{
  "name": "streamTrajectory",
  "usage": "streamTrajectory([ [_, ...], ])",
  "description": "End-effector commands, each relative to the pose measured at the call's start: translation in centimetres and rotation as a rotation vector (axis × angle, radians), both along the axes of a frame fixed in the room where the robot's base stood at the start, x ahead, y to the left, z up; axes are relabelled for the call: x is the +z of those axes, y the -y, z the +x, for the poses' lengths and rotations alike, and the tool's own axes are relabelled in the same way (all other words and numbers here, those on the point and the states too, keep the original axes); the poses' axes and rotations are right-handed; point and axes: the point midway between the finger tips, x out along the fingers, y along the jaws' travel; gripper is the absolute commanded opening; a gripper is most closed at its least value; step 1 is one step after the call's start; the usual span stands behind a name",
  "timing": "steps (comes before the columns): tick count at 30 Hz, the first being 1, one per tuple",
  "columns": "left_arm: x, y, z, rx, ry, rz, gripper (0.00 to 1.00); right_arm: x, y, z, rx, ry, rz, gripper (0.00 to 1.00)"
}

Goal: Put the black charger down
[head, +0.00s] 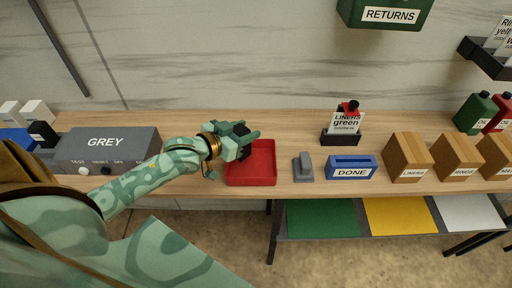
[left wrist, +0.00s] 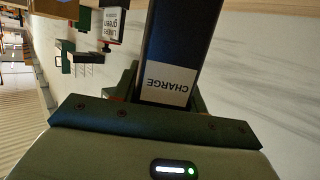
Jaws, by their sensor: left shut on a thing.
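The black charger (left wrist: 178,50), with a white label reading CHARGE, is between the fingers of my left gripper (left wrist: 165,95) in the left wrist view. In the head view my left gripper (head: 246,143) is shut on it, and only a small dark part of the charger (head: 240,128) shows. The gripper is over the left back part of the red tray (head: 262,178) in the picture. How high it is above the tray I cannot tell. My right gripper is in neither view.
Left is a grey box (head: 125,146) marked GREY. Right of the tray are a small grey block (head: 303,168), a blue DONE holder (head: 350,174), a LINERS sign stand (head: 341,137) and brown boxes (head: 408,158). A green RETURNS bin (head: 385,10) hangs above. Bare wood lies behind the tray.

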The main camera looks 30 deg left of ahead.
Motion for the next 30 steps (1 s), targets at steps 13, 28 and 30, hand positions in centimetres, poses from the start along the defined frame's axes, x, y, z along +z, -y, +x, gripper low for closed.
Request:
streamTrajectory([
  [13, -6.1, 1.9, 3.1, 0.0, -0.003, 0.0, 0.15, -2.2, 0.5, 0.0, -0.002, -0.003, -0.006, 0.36],
  [28, -7.7, 1.9, 3.0, -0.001, -0.001, 0.001, 0.48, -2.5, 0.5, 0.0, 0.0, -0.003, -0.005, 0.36],
  [30, -7.6, 1.9, 3.0, -0.001, -0.001, 0.001, 0.64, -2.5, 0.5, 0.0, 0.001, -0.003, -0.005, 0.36],
])
